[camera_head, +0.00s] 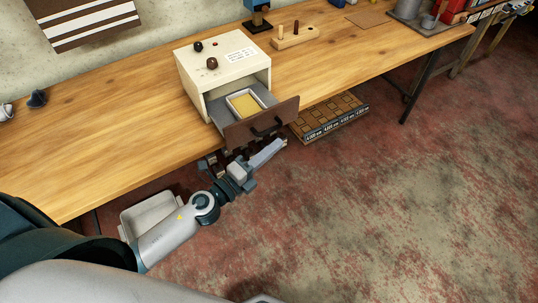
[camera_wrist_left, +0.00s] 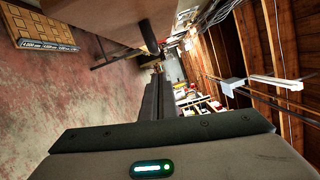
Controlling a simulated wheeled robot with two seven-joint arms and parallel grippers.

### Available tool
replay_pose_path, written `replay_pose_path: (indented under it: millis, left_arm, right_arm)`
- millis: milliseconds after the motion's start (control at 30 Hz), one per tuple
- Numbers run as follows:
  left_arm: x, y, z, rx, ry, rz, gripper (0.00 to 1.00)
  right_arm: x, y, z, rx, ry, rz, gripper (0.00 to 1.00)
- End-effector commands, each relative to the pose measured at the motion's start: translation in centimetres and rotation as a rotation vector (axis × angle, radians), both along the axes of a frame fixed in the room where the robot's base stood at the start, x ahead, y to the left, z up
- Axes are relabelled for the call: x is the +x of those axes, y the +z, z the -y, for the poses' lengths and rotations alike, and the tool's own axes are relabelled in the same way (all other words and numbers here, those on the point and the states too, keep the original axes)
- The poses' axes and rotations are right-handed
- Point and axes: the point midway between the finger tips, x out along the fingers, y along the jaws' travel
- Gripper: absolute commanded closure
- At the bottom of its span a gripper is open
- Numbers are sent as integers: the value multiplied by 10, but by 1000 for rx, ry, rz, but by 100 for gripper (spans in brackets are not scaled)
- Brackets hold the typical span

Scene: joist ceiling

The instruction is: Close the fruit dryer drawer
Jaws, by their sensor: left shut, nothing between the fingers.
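The fruit dryer (camera_head: 222,68) is a cream box with dark knobs on the wooden workbench. Its drawer (camera_head: 261,122) is pulled out toward the front, with a brown front panel and a dark handle (camera_head: 266,128). A pale tray with a yellow content (camera_head: 245,103) lies inside the drawer. My left gripper (camera_head: 279,146) is shut and empty, just in front of and below the drawer front. In the left wrist view the shut fingers (camera_wrist_left: 157,98) lie close to the brown drawer panel (camera_wrist_left: 100,15); I cannot tell if they touch it. My right gripper is not in view.
The wooden workbench (camera_head: 110,120) carries a wooden peg block (camera_head: 296,37) and a blue tool (camera_head: 258,16) behind the dryer. A compartmented box (camera_head: 331,117) lies below the bench edge, right of the drawer. A white bin (camera_head: 146,212) stands under the bench. The floor at right is clear.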

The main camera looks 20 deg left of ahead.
Motion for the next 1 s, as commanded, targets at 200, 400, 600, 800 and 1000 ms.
replay_pose_path:
  millis: [200,400,600,800,1000]
  left_arm:
    - [12,4,-15,0,-1,1,100]
    - [14,4,-18,-2,-1,-1,100]
    - [14,4,-18,-1,-1,0,100]
    - [17,4,-22,0,-1,1,100]
    - [30,4,-38,1,0,3,100]
  right_arm:
    - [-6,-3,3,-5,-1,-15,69]
    - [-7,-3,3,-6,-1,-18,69]
    - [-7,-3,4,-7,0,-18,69]
    - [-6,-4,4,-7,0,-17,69]
    - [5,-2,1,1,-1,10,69]
